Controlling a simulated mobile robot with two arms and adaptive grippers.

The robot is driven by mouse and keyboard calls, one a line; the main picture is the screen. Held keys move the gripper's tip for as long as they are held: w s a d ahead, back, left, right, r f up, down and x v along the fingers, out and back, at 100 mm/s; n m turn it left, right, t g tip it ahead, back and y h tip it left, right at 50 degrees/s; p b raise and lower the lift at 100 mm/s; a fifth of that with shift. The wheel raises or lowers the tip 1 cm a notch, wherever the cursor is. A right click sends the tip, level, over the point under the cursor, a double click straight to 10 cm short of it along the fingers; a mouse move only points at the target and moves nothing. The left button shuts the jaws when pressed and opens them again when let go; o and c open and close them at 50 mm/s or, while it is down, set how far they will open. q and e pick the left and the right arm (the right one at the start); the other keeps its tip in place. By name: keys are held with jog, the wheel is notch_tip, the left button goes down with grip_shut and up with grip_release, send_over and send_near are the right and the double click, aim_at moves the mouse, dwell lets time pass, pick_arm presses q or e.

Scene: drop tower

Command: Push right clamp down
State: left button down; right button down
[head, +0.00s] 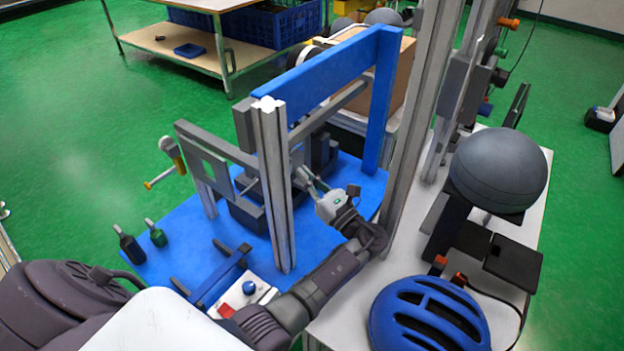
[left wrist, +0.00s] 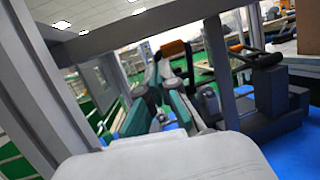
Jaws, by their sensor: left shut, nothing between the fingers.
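My left gripper (head: 309,179) is inside the blue-topped frame in the head view, just right of the front grey post, with its fingers shut and empty. In the left wrist view my left gripper (left wrist: 163,90) points ahead at a dark clamp with an orange handle (left wrist: 174,47), which stands up just beyond the fingertips. Whether they touch cannot be told. A second dark clamp (left wrist: 272,90) with an orange handle stands to the right. In the head view a dark clamp block (head: 321,150) sits behind the gripper; its handle is not clear. My right gripper is not in view.
The blue frame beam (head: 320,75) and grey post (head: 272,180) stand close around my left arm. A blue helmet (head: 428,315) and dark ball (head: 498,170) are at the right. A button box (head: 245,292) is in front.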

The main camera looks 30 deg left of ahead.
pick_arm(q)
jog(key=shift+p+x, duration=0.4)
jog(key=shift+x, duration=2.4)
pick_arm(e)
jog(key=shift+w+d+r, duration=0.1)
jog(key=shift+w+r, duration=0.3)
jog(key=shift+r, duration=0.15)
pick_arm(q)
jog(key=shift+f, duration=0.1)
jog(key=shift+a+r+p, duration=0.5)
jog(key=shift+a+r, duration=0.05)
jog(key=shift+a, duration=0.05)
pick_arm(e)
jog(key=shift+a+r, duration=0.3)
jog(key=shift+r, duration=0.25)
